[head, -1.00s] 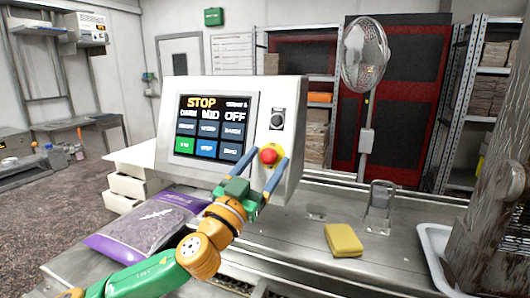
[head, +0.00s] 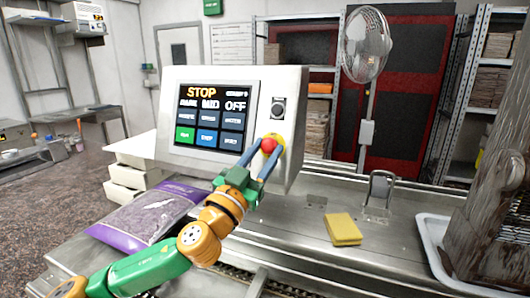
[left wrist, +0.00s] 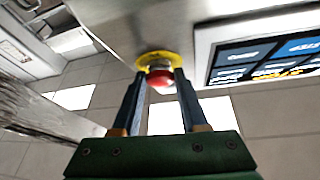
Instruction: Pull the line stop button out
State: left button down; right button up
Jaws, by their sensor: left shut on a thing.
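The line stop button (head: 268,145) is a red mushroom head on a yellow round plate, at the lower right of the control panel's front face. The panel's screen (head: 213,117) reads STOP in orange at its top. My left gripper (head: 267,150) is shut on the button, with one blue finger on each side of the red head. In the left wrist view the red button (left wrist: 161,82) sits between the two fingertips, in front of the yellow plate (left wrist: 157,60). My right gripper is in neither view.
A purple-edged bag (head: 150,213) lies on the steel bench left of my arm. A yellow sponge (head: 343,229) lies on the bench at the right. A white tray (head: 440,250) is at the far right. A fan (head: 366,45) stands behind the bench.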

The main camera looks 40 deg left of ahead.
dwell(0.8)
pick_arm(q)
jog(key=shift+s+d+b, duration=0.1)
jog(key=shift+s+b, duration=0.2)
jog(key=shift+b, duration=0.2)
jog(key=shift+r, duration=0.1)
jog(key=c, duration=0.6)
grip_release()
jog(key=shift+o, duration=0.9)
jog(key=shift+s+r, duration=0.1)
jog(key=shift+s, duration=0.15)
